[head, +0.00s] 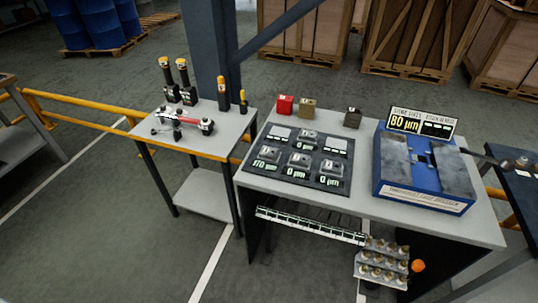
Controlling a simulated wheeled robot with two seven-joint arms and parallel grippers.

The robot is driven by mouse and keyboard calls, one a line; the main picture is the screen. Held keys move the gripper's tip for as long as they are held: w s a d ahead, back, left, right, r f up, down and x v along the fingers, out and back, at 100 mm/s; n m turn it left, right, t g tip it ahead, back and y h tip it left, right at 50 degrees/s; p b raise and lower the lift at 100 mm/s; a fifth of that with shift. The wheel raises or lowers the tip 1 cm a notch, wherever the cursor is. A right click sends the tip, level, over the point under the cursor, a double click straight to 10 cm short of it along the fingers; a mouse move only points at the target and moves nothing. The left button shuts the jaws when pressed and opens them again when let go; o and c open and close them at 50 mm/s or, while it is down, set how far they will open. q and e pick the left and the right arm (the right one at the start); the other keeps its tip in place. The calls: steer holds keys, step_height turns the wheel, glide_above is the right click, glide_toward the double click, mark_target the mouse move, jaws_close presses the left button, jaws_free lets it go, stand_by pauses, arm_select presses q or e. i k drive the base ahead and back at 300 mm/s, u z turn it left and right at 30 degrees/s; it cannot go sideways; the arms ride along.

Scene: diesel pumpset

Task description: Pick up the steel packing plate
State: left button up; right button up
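Several small grey metal pieces lie on a dark mat (246,170) on the right-hand table; one grey piece (300,160) is in the middle of the front row. Labels by them read "0 µm" and what looks like "170". I cannot tell which piece, if any, is the steel packing plate. A blue box (421,198) with two grey slabs on top stands to the right of the mat, with a sign (421,122) reading "80 µm" behind it. Neither of my grippers is in view.
Red (285,105), tan (307,108) and dark (353,117) blocks stand behind the mat. A smaller table (200,145) at left holds upright tools and a red-and-grey instrument (183,121). A rack of small parts (382,264) sits below. A blue-grey post (210,50) rises behind. Open floor lies front left.

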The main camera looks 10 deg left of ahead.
mark_target(271, 153)
steer(key=z, duration=2.6)
steer(key=k, duration=1.15)
steer(key=u, duration=1.05)
